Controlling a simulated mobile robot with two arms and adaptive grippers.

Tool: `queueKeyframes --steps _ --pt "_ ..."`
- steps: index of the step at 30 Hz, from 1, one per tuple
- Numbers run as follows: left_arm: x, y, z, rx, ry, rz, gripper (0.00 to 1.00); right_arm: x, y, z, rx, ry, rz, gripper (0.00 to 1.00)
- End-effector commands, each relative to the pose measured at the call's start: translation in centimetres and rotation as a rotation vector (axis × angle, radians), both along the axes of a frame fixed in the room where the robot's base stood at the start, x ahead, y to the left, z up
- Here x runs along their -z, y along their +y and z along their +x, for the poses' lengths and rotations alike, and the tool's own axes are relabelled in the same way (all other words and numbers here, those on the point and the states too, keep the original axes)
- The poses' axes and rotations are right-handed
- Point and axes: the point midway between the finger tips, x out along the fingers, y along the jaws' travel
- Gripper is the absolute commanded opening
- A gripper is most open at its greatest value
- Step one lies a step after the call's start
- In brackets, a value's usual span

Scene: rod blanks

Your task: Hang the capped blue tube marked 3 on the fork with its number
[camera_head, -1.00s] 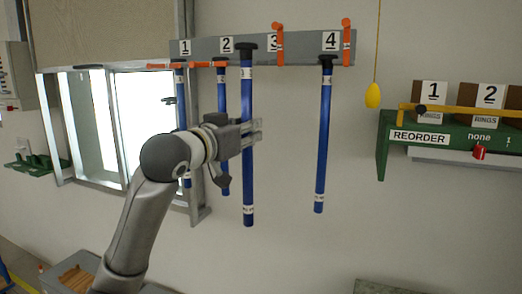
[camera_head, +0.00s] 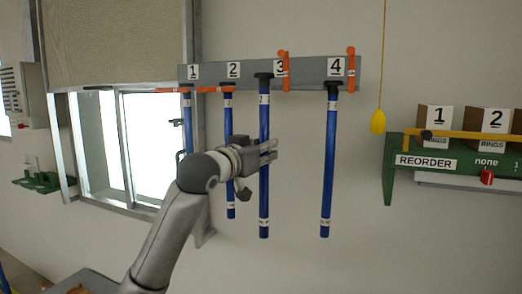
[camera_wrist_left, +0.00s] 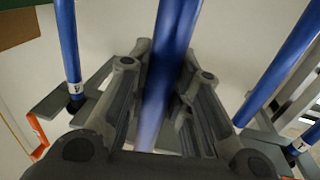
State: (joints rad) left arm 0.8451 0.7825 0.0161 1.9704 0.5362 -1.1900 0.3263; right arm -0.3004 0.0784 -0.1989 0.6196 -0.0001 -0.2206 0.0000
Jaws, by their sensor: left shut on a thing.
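My left gripper (camera_head: 268,152) is shut on the blue tube (camera_head: 264,190), around its middle. The tube hangs upright with a black cap (camera_head: 264,75) at its top. The mark on its white band is too small to read surely. The cap is level with the grey rail (camera_head: 308,72), in front of the number 3 plate (camera_head: 279,67) and just left of its upright orange lever (camera_head: 286,71). I cannot tell whether the tube touches the fork. In the left wrist view the held tube (camera_wrist_left: 168,70) runs between both fingers (camera_wrist_left: 155,100). My right gripper is not in view.
Blue tubes hang at number 1 (camera_head: 188,120), number 2 (camera_head: 231,205) and number 4 (camera_head: 329,160), close on both sides. Orange levers lie level at 1 and 2; the one at 4 (camera_head: 351,68) is upright. A yellow pull (camera_head: 378,122) and green shelf (camera_head: 400,168) are at right.

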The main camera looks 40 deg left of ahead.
Motion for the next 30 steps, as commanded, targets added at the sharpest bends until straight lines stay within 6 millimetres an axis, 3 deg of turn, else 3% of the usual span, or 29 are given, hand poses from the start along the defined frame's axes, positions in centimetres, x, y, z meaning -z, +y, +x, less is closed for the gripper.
queueKeyframes --steps 30 --pt "-0.2 1.7 7.0 0.001 -0.001 -0.002 0.00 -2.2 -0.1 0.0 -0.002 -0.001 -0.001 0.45"
